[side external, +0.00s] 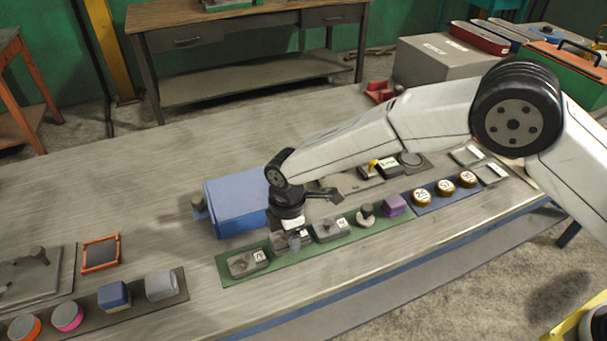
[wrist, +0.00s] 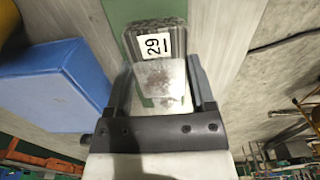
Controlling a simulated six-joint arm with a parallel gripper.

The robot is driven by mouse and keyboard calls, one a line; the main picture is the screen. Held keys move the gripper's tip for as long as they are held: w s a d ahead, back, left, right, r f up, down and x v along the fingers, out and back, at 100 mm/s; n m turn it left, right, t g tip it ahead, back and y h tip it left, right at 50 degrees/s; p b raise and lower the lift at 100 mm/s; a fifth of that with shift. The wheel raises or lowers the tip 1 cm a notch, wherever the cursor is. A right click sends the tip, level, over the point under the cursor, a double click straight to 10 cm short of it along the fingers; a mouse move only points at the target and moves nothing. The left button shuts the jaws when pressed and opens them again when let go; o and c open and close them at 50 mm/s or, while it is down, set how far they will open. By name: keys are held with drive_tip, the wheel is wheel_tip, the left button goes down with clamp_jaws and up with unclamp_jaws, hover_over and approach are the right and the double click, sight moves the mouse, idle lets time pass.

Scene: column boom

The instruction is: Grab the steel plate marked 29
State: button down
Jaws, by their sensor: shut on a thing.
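The steel plate marked 29 (wrist: 154,46) is a grey block with a white label, upper middle in the wrist view. My gripper (wrist: 161,72) is shut on it, with one finger on each side. In the side view my gripper (side external: 292,236) points down at the green strip (side external: 225,270), and the plate (side external: 279,243) shows partly hidden between the fingers. I cannot tell whether the plate touches the strip or is just above it.
On the green strip, a grey labelled block (side external: 246,264) lies to the left and another labelled block (side external: 331,231) to the right, close to my gripper. A purple block (side external: 395,205) sits farther right. A blue box (side external: 232,205) stands just behind. The bench at left is partly clear.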

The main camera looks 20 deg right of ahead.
drive_tip(key=s+d+r, duration=0.6)
drive_tip(key=s+r, duration=0.3)
drive_tip(key=s, duration=0.2)
drive_tip(key=shift+s+d+r, duration=0.2)
drive_tip(key=shift+s+d, duration=0.1)
drive_tip(key=shift+s, duration=0.05)
idle(0.6)
